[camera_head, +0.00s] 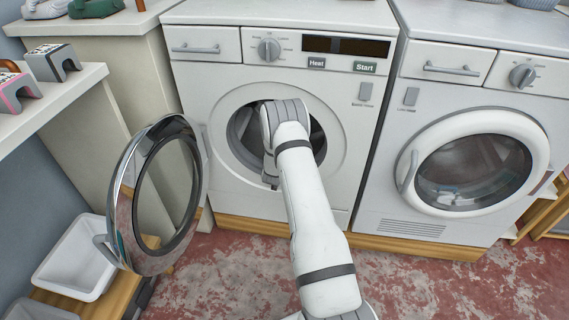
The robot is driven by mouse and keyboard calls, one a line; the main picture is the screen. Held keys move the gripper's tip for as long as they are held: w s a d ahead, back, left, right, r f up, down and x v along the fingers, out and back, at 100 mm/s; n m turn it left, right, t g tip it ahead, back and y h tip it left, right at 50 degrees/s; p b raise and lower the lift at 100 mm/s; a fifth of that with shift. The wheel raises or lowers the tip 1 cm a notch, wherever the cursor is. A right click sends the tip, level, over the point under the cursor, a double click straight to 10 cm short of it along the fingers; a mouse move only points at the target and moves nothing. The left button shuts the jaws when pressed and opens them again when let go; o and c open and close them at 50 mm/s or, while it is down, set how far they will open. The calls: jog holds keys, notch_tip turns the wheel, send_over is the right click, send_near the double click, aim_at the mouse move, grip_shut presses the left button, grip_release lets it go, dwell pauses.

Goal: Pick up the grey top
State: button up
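I cannot make out the grey top in this view. The left machine's drum opening (318,142) shows dark grey inside, and my arm covers much of it. My white arm reaches up from the bottom of the picture to this opening. Its wrist is in front of or just inside the opening. My gripper's fingers are hidden behind the wrist, so I cannot see whether they are open or hold anything. The round glass door (160,195) of this machine stands wide open to the left.
A second white machine (437,190) with its round door shut stands on the right. White bins (75,258) sit low at the left. A shelf (45,118) at the left holds small grey and pink objects. Red-and-grey worn floor (430,290) is clear at the lower right.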

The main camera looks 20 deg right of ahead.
jog(key=shift+c, duration=0.4)
grip_shut()
jog(key=shift+r, duration=0.15)
